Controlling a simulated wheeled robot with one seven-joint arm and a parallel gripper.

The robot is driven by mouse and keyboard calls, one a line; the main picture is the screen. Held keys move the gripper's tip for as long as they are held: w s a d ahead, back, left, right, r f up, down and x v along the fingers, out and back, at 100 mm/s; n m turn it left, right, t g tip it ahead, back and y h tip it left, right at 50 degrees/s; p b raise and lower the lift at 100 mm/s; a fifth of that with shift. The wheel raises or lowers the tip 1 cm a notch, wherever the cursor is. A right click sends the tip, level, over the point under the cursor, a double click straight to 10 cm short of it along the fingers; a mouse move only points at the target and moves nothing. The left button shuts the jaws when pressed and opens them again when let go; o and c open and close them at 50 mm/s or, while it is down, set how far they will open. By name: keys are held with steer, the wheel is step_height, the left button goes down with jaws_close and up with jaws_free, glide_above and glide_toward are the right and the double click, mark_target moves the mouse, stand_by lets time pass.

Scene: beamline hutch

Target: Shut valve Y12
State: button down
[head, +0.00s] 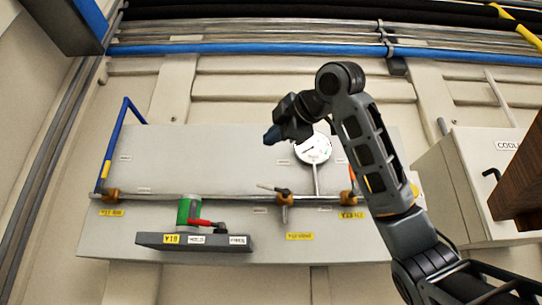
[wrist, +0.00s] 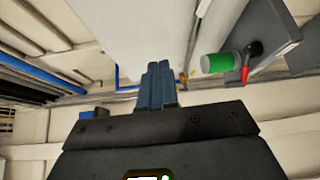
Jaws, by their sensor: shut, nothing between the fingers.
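The lever lies roughly along the ledge, pointing right. In the wrist view the green body (wrist: 217,63) and red lever (wrist: 245,75) show at upper right. Brass valves sit on the pipe, one (head: 284,197) with a pale lever; their tags are too small to read surely. My gripper (head: 271,136) is shut and empty, above the pipe and apart from the valves.
A round gauge (head: 313,149) rises from the pipe (head: 240,196) right of my gripper. A blue pipe (head: 113,142) bends at the panel's left. The dark ledge (head: 150,239) juts out below. A pale cabinet (head: 440,190) and brown block (head: 522,180) stand at right.

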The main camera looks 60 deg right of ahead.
steer(key=shift+s+a+r, duration=0.9)
steer(key=shift+s+a, duration=0.1)
